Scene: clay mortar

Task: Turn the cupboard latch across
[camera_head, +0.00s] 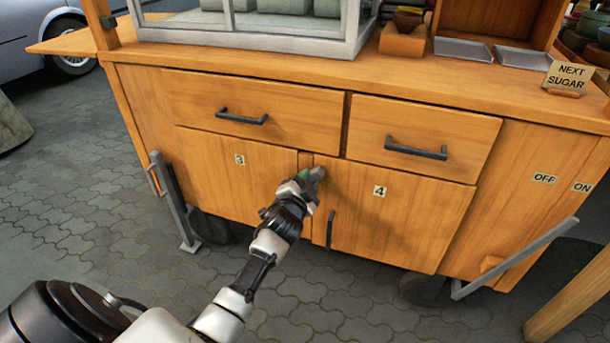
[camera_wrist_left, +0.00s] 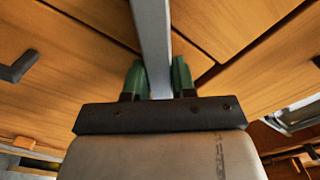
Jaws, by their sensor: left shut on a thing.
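The wooden cupboard has a left door marked 3 (camera_head: 215,165) and a right door marked 4 (camera_head: 420,215). The grey latch (camera_head: 318,173) is at the top of the seam between them, mostly hidden behind my left gripper (camera_head: 306,178). In the left wrist view the latch (camera_wrist_left: 151,40) is a flat grey bar running from the top edge down between two green fingertips. My left gripper (camera_wrist_left: 158,78) is shut on this bar. How far the latch is turned is hard to tell in the head view. My right gripper is not in view.
Two drawers with dark handles (camera_head: 241,117) (camera_head: 416,151) lie above the doors. A dark upright handle (camera_head: 330,229) is on door 4, below the gripper. Grey metal bars stand at the cart's left (camera_head: 174,203) and right (camera_head: 515,257). Paved floor is open in front.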

